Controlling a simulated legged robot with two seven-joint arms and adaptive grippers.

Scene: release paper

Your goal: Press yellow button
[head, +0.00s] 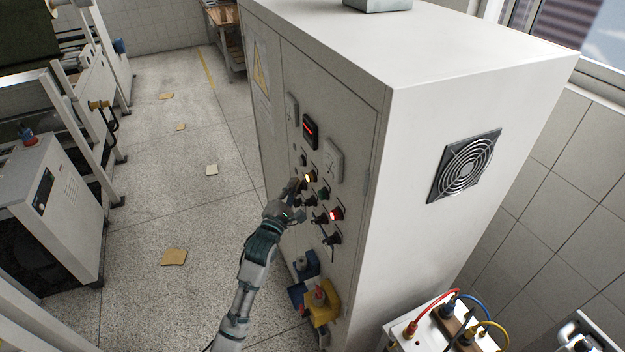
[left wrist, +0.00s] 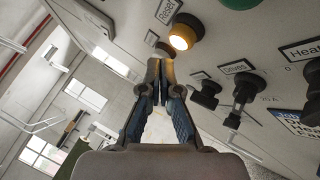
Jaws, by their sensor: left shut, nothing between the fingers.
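The yellow button (head: 309,177) is lit on the front panel of a tall white cabinet (head: 349,120). In the left wrist view the yellow button (left wrist: 183,36) shows a bright glowing face, near a label reading "Reset". My left gripper (head: 296,185) is at the panel, just left of the yellow button in the head view. In the left wrist view its fingertips (left wrist: 158,66) are shut together with nothing between them, just below and left of the button. Whether they touch it I cannot tell. My right gripper is not in view.
A red lit button (head: 336,213) and several black knobs (left wrist: 241,92) sit beside the yellow button. A green button (left wrist: 238,3) shows at the wrist view's top edge. A yellow and blue socket fixture (head: 321,302) juts out lower on the cabinet.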

